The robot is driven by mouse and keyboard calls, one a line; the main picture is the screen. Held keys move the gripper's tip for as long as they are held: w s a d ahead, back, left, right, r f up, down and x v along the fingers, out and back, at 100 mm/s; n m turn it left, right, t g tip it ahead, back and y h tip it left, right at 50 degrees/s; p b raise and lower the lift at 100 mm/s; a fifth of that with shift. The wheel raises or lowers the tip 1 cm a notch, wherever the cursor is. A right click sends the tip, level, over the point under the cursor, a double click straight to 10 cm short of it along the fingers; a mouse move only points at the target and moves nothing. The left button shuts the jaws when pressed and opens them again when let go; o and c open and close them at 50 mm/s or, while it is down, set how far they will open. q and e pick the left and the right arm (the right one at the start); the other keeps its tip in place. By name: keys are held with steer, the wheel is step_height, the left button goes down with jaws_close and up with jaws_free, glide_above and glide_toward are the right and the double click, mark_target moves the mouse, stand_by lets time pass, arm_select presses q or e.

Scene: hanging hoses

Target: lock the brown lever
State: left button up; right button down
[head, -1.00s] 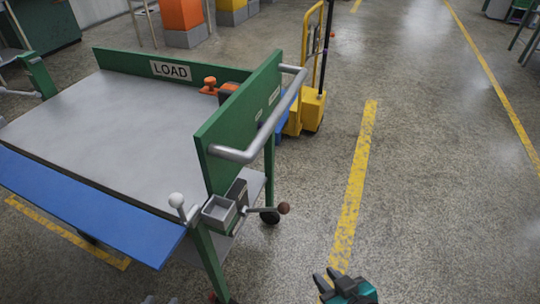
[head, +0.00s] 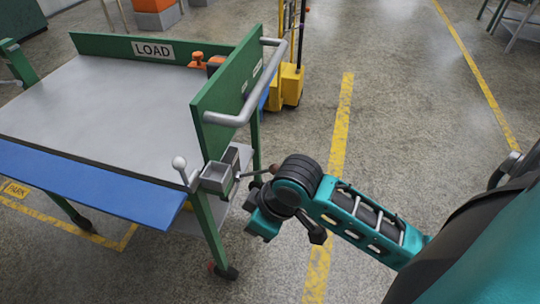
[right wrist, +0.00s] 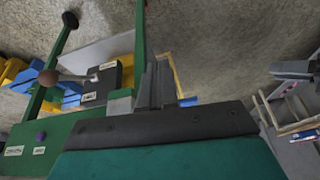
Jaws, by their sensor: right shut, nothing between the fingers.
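The brown lever is a grey rod with a brown ball knob (head: 273,169), reaching right from a dark block at the cart's near right corner. It also shows in the right wrist view, where the brown knob (right wrist: 48,78) sticks out left of the block with a white label (right wrist: 100,85). My right gripper (right wrist: 155,85) is shut and empty, with its fingers to the right of the lever and apart from the knob. In the head view my right wrist is just below and right of the knob, and the fingertips are hard to make out. My left gripper is out of view.
The green cart with a grey top (head: 90,100) has a grey handle (head: 262,95). Next to the lever are a small open grey box (head: 214,177) and a white-knobbed lever (head: 180,165). A blue flap (head: 85,180) hangs at the front. Open floor lies right.

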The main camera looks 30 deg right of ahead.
steer(key=w+d+r+n, duration=0.1)
steer(key=w+d+n, duration=0.1)
steer(key=w, duration=0.3)
step_height(320, 180, up, 10)
steer(key=g+h, duration=0.1)
steer(key=g, duration=0.1)
glide_above(275, 164)
steer(key=d, duration=0.1)
steer(key=shift+m, duration=0.3)
steer(key=f, duration=0.4)
steer(key=f+b, duration=0.1)
steer(key=f, duration=0.3)
steer(key=a+f, duration=0.1)
steer(key=f, duration=0.4)
steer(key=shift+a+b, duration=0.1)
steer(key=shift+b, duration=0.3)
steer(key=shift+f, duration=0.4)
steer(key=shift+s, duration=0.1)
steer(key=shift+f, duration=0.15)
